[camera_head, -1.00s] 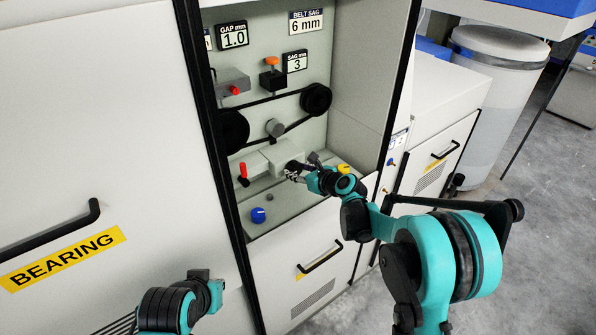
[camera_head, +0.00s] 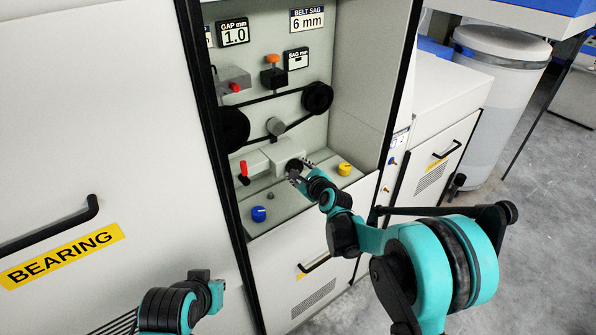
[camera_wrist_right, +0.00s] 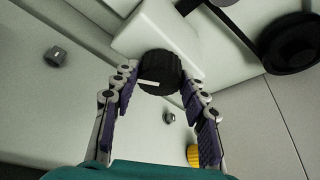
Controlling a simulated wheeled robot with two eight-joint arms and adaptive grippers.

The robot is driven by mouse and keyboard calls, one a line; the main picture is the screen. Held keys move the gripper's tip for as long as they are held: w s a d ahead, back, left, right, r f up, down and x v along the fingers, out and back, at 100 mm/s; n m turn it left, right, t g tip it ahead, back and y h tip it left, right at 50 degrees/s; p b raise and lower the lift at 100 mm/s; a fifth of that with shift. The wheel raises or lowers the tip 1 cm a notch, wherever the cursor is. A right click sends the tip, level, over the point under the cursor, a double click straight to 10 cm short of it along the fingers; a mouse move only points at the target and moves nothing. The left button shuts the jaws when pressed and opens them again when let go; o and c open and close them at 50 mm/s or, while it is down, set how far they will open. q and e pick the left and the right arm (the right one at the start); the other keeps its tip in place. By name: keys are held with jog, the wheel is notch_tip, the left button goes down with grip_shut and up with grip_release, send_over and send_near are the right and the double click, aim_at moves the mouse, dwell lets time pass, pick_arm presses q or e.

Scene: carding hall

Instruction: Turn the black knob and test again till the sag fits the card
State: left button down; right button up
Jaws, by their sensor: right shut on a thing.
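The black knob (camera_head: 293,166) sticks out of a pale block inside the open machine bay. My right gripper (camera_head: 299,172) is shut on it, with one finger on each side. In the right wrist view the knob (camera_wrist_right: 160,72), with a white mark line, sits between the fingertips (camera_wrist_right: 158,82). The sag display (camera_head: 297,59) shows only a dash. The belt sag card (camera_head: 306,20) reads 6 mm. The black belt (camera_head: 272,96) runs round two black pulleys above the knob. My left arm shows at the bottom left; its gripper cannot be made out.
An orange-topped plunger (camera_head: 272,74), a red lever (camera_head: 243,170), a blue knob (camera_head: 258,214) and a yellow knob (camera_head: 344,169) are in the bay. The gap display (camera_head: 233,33) reads 1.0. A panel marked BEARING (camera_head: 60,258) stands left.

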dwell(0.5)
jog(key=o, duration=1.2)
jog(key=shift+c, duration=0.2)
jog(key=v, duration=1.2)
